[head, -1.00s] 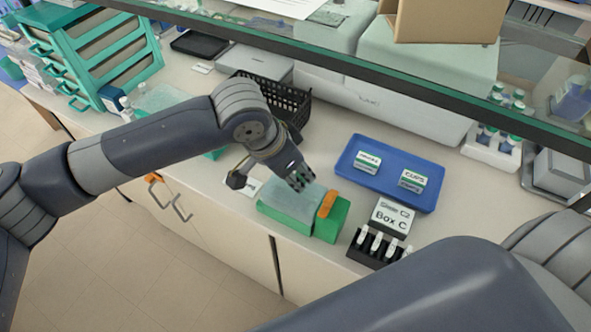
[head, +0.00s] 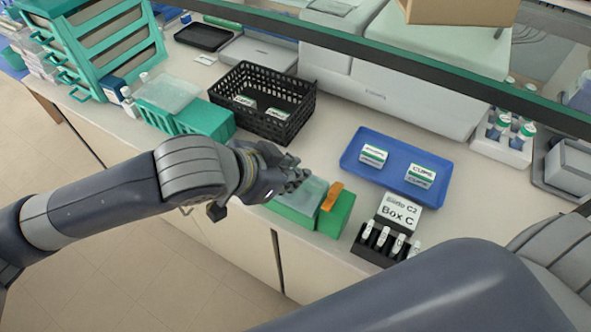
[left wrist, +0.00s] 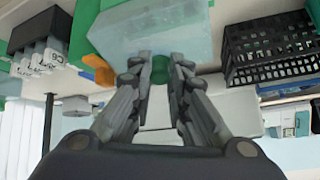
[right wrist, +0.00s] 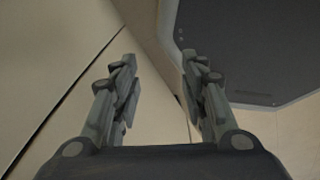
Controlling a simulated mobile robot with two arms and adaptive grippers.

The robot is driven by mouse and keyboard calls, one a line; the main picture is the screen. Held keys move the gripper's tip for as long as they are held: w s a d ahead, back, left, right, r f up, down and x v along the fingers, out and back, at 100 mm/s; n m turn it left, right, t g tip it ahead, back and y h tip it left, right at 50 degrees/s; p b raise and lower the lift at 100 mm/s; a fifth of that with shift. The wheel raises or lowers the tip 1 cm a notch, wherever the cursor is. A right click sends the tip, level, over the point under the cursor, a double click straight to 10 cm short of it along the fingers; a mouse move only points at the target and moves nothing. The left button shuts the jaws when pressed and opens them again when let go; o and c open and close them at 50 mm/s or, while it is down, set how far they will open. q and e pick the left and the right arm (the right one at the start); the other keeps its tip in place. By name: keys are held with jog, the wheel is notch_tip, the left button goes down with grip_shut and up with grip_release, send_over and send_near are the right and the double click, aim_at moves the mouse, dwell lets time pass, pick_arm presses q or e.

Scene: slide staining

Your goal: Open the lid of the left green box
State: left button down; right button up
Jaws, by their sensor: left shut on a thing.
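A green box (head: 295,213) with a pale translucent lid (head: 313,188) stands near the front edge of the bench. A second green box (head: 338,214) with an orange piece (head: 330,195) on it stands directly to its right. My left gripper (head: 300,178) reaches in level from the left at the lid. In the left wrist view its fingers (left wrist: 160,66) are closed on a small green part at the edge of the translucent lid (left wrist: 150,32). I cannot tell how far the lid is raised. My right gripper (right wrist: 157,58) is open and empty.
A blue tray (head: 360,184) with labelled packs lies behind, right of the boxes. A black slide holder (head: 372,252) with a Box C label stands to the right. A black basket (head: 290,128) and teal boxes (head: 205,118) stand to the left.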

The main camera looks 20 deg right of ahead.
pick_arm(q)
jog(key=shift+s+a+f+t+h+b, duration=0.1)
jog(key=shift+s+a+t+h+b, duration=0.65)
jog(key=shift+b, duration=0.5)
jog(key=shift+a+h+b, duration=0.25)
jog(key=shift+h+b, duration=0.1)
jog(key=shift+r, duration=0.2)
